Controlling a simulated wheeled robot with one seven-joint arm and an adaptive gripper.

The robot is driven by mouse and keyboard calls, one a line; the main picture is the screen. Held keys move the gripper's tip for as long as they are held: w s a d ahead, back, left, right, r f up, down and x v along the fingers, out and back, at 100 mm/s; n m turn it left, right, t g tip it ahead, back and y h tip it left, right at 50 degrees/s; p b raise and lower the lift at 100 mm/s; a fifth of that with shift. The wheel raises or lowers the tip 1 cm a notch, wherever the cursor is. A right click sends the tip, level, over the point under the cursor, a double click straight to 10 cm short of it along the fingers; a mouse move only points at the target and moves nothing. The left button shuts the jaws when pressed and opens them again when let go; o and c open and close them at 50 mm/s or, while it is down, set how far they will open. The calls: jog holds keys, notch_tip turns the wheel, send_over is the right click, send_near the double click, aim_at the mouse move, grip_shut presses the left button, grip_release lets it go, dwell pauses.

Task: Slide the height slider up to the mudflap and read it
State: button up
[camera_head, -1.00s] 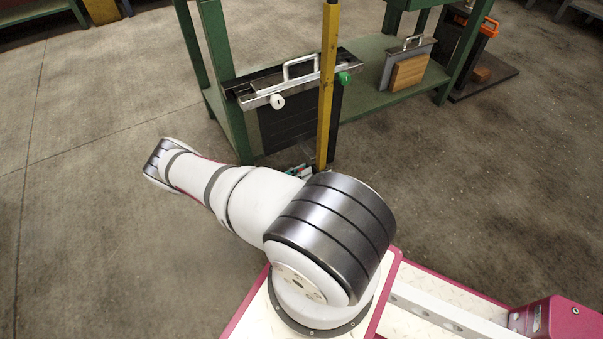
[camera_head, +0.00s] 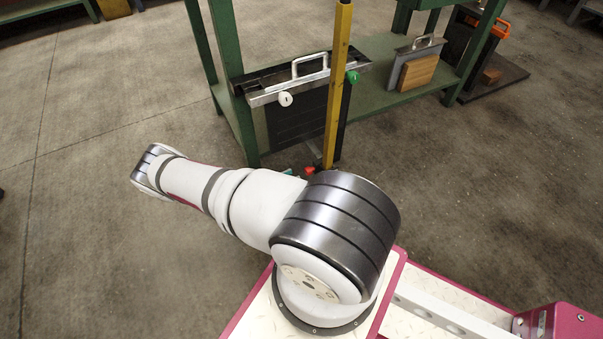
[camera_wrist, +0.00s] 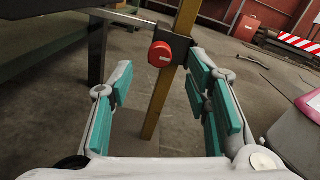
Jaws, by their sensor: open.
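A yellow post (camera_head: 338,90) stands upright in front of the green bench. The black mudflap (camera_head: 290,118) hangs behind it from a metal bar with a handle. Low on the post is the slider, a black block (camera_wrist: 178,46) with a red knob (camera_wrist: 161,54); the knob also shows in the head view (camera_head: 309,170). The slider is well below the mudflap's bar. My gripper (camera_wrist: 160,80) is open, its green-padded fingers on either side of the post and knob in the wrist view. I cannot tell whether a pad touches. In the head view my arm mostly hides the gripper.
The bar carries a white knob (camera_head: 285,99) and a green knob (camera_head: 352,77). The green bench (camera_head: 385,95) holds a plate with a wooden block (camera_head: 417,73). A red-and-white striped barrier (camera_wrist: 296,38) stands at the back right. The floor to the left is clear.

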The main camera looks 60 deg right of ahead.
jog(key=shift+v, duration=2.3)
